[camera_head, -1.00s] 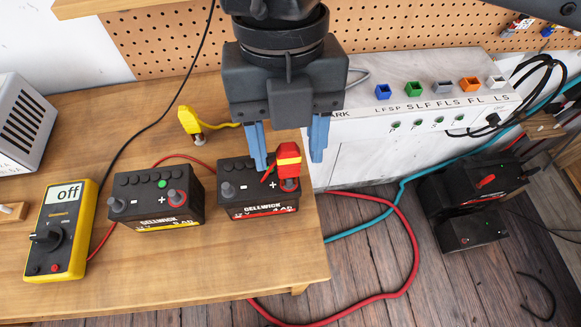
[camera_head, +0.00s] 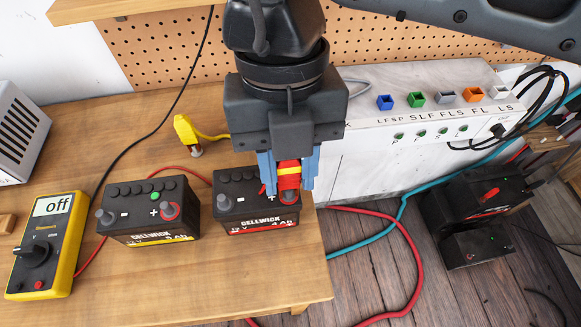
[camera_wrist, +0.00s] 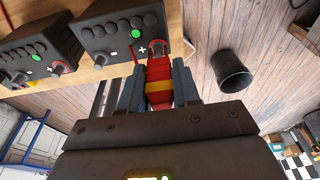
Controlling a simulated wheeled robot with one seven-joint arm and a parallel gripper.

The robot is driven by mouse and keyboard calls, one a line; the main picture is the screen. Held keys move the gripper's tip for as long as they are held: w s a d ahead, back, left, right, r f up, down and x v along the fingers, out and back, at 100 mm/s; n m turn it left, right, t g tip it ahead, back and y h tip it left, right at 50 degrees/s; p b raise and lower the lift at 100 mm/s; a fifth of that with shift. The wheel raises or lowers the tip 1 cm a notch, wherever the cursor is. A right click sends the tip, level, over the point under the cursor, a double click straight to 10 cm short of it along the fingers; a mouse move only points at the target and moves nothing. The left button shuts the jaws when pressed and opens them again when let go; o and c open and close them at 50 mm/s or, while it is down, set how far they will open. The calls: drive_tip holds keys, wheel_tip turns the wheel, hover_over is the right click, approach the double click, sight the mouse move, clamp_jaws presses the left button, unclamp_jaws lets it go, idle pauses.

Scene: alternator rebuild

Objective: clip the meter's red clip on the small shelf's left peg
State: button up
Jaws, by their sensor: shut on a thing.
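The meter's red clip (camera_head: 289,176), red with a yellow band, is at the plus post of the right battery (camera_head: 256,214). My gripper (camera_head: 288,182) is shut on it, with a blue finger on each side. In the wrist view the red clip (camera_wrist: 159,86) sits between the fingers, its far end at the plus post. I cannot tell whether it still grips the post. The yellow meter (camera_head: 48,246) reads "off" at the left of the bench. The small shelf's left peg cannot be made out.
A second battery (camera_head: 150,210) stands left of the first. A yellow clip (camera_head: 187,133) stands behind them. A white panel (camera_head: 350,150) with coloured sockets is at the right. A black bin (camera_wrist: 232,72) shows on the floor in the wrist view.

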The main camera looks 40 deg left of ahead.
drive_tip(key=shift+r+p, duration=0.8)
drive_tip(key=shift+r, duration=1.2)
